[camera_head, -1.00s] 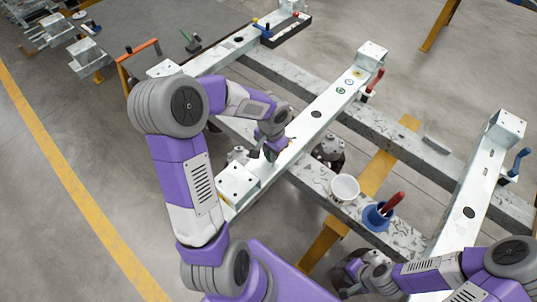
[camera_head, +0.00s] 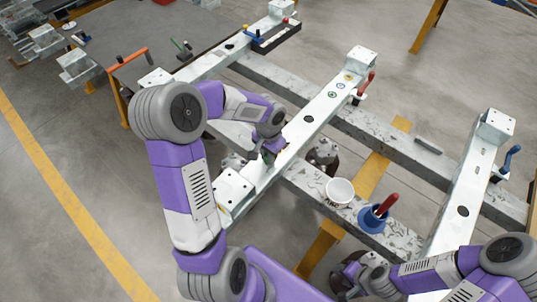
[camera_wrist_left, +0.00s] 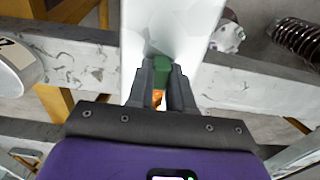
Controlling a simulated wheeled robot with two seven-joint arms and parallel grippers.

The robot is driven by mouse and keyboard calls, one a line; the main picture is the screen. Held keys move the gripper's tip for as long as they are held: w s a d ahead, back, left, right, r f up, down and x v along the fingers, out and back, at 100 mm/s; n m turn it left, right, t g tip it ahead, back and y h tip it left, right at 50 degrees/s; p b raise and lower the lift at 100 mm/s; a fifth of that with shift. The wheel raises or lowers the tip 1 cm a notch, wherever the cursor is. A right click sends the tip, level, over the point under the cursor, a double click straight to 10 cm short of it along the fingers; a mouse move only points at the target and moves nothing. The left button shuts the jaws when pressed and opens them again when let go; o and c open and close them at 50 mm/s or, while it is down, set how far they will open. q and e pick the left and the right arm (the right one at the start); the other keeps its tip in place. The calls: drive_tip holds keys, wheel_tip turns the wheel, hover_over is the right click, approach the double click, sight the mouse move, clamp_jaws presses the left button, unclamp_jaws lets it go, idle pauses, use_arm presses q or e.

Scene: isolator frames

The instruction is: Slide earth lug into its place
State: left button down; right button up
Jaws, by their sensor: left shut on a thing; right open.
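My left gripper (camera_head: 268,152) is at the middle white beam (camera_head: 320,116), near its lower-left end. In the left wrist view, its jaws (camera_wrist_left: 161,74) are shut on a small piece with a green part (camera_wrist_left: 162,66) and an orange-copper part (camera_wrist_left: 157,97), apparently the earth lug. The jaws hide much of it, and the head view does not show it clearly. I cannot tell whether it touches the white beam (camera_wrist_left: 170,25) behind it. My right gripper (camera_head: 346,282) is open, low at the bottom of the head view, away from the middle beam.
A white cup (camera_head: 340,190) and a blue holder (camera_head: 371,218) with a red-handled tool (camera_head: 387,204) stand on the grey cross beam (camera_head: 310,180). Other white beams stand at right (camera_head: 465,200) and upper left (camera_head: 220,60). A red-handled clamp (camera_head: 366,84) is at the middle beam's far end.

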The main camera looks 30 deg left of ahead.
idle(0.8)
use_arm(q)
drive_tip(key=c, duration=0.9)
unclamp_jaws()
drive_tip(key=shift+c, duration=1)
drive_tip(key=shift+r, duration=0.15)
wheel_tip(320, 180, up, 10)
drive_tip(key=p, duration=0.8)
